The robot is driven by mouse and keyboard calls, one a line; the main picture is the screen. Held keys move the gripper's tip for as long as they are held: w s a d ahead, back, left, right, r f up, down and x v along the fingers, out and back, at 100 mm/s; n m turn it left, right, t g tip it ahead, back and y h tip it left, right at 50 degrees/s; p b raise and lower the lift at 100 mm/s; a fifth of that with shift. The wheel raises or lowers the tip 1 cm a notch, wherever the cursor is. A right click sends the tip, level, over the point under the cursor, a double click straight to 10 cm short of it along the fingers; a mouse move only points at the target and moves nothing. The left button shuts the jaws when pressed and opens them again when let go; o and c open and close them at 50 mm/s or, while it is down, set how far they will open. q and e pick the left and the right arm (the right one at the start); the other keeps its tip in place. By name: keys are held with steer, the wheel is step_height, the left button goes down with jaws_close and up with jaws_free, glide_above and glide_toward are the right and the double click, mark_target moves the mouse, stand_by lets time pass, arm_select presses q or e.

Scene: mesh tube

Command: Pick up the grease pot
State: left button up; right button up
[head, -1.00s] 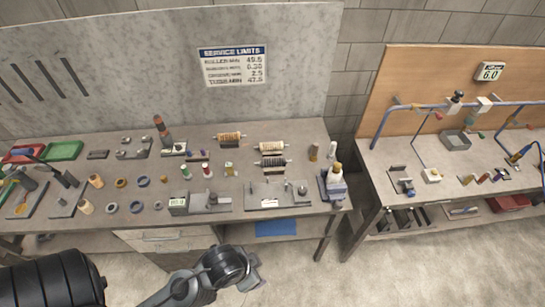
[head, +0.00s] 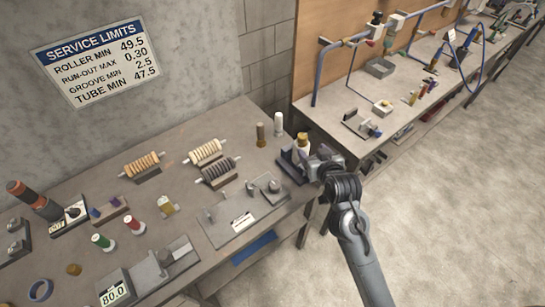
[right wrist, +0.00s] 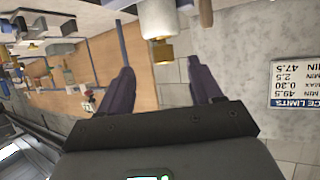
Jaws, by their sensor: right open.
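A pale pot with a gold-tan top (head: 302,146), which I take to be the grease pot, stands upright at the right end of the left bench. My right gripper (head: 305,161) is open beside it at the bench corner, and its dark fingers partly hide the pot's lower part. My left gripper is out of view.
A brown cylinder (head: 260,134) and a white cylinder (head: 278,123) stand just behind the pot. Wound rollers (head: 206,151) and a grey plate fixture (head: 240,217) lie to the left. A second bench (head: 400,107) stands to the right across a gap.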

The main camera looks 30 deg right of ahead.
mark_target(301, 136)
steer(key=x, duration=0.1)
steer(key=b+x, duration=0.1)
steer(key=x, duration=0.2)
steer(key=shift+w+d+r+b, duration=0.2)
steer(key=shift+w+b, duration=0.1)
steer(key=shift+w, duration=0.15)
steer(key=shift+a+x, duration=0.1)
steer(key=shift+x, duration=1.55)
steer(key=shift+a+x, duration=0.15)
steer(key=shift+x, duration=1.55)
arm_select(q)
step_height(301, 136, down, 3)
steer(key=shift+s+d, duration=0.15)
arm_select(e)
steer(key=shift+w+r, duration=0.15)
jaws_close()
steer(key=shift+t, duration=0.3)
